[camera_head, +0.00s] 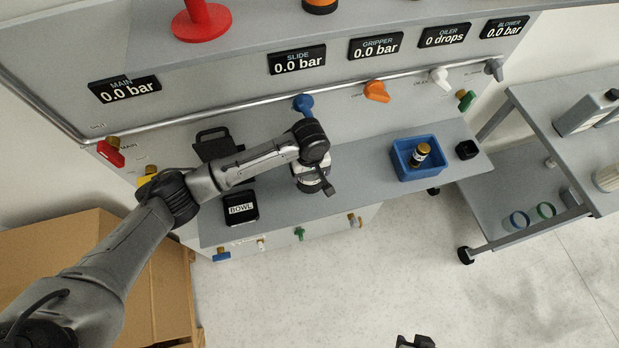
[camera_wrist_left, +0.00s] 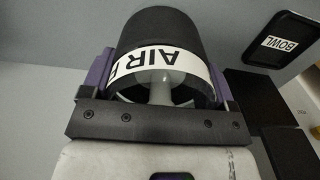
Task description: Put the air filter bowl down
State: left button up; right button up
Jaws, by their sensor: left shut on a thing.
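The air filter bowl (camera_wrist_left: 165,28) is a dark cylinder with a white band reading "AIR" and a cut-off letter. My left gripper (camera_wrist_left: 158,80) is shut on it, with a purple finger on each side. In the head view my left gripper (camera_head: 314,184) hangs over the bench, and the bowl is mostly hidden there. The black tray marked BOWL (camera_head: 240,214) lies to the left of this gripper, near the bench's front edge. It also shows at the upper right of the left wrist view (camera_wrist_left: 284,20), beside the bowl. I cannot tell the bowl's height above the bench.
A blue bin (camera_head: 403,170) with a dark bottle (camera_head: 420,154) stands to the right on the bench (camera_head: 350,190). A small black holder (camera_head: 466,149) is beyond it. A black bracket (camera_head: 214,145) stands behind the BOWL tray. Coloured valves line the back panel. A small dark part at the bottom edge is unclear.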

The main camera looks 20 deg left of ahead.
pick_arm(q)
jog(key=shift+f+b, duration=0.7)
jog(key=shift+f, duration=1.35)
jog(key=o, duration=0.9)
jog(key=shift+f, duration=0.15)
jog(key=shift+r, duration=0.2)
notch_tip(320, 180, up, 11)
jog(key=p, duration=0.3)
jog(key=shift+f, duration=0.15)
jog(key=shift+r, duration=0.65)
